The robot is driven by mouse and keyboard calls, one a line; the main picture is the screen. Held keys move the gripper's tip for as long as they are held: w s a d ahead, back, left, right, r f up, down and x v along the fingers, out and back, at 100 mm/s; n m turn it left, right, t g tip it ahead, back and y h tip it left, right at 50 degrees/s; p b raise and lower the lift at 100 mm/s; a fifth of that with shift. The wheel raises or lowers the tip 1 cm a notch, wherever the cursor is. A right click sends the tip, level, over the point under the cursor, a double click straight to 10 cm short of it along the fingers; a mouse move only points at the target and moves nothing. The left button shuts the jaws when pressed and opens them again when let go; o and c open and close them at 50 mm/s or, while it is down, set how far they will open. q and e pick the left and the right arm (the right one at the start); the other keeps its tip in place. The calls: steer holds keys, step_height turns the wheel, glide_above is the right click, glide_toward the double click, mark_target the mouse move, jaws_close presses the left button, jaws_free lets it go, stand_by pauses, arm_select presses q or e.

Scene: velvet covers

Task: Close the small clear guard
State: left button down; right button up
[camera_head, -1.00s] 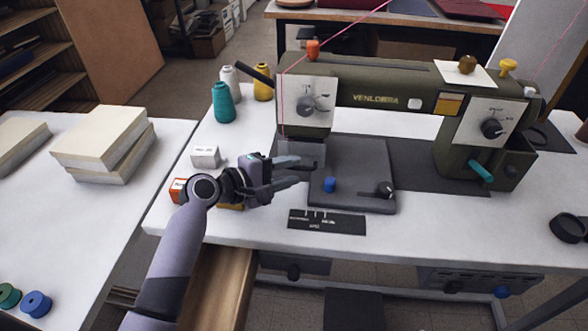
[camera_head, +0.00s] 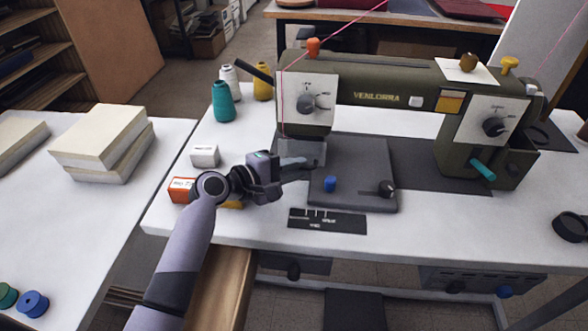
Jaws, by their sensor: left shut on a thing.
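The small clear guard (camera_head: 310,149) is a see-through grey piece below the left head of the olive sewing machine (camera_head: 375,85), above the left edge of the dark bed plate. My left gripper (camera_head: 304,163) reaches in from the left. Its fingers are together at the guard's lower left edge, shut on the guard. The exact contact is too small to see clearly. The guard's angle is hard to tell. My right gripper is not in view.
A white box (camera_head: 205,156) and an orange box (camera_head: 181,190) stand left of my gripper. Thread spools (camera_head: 223,101) stand behind. A black ruled plate (camera_head: 327,221) lies in front.

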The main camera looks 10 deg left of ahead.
arm_select(q)
steer(key=shift+w+f+m+t+b, duration=0.2)
steer(key=shift+f+m+t+b, duration=0.15)
steer(key=shift+b, duration=0.7)
steer(key=shift+r, duration=0.1)
steer(key=c, duration=1.2)
jaws_free()
steer(key=shift+r, duration=0.1)
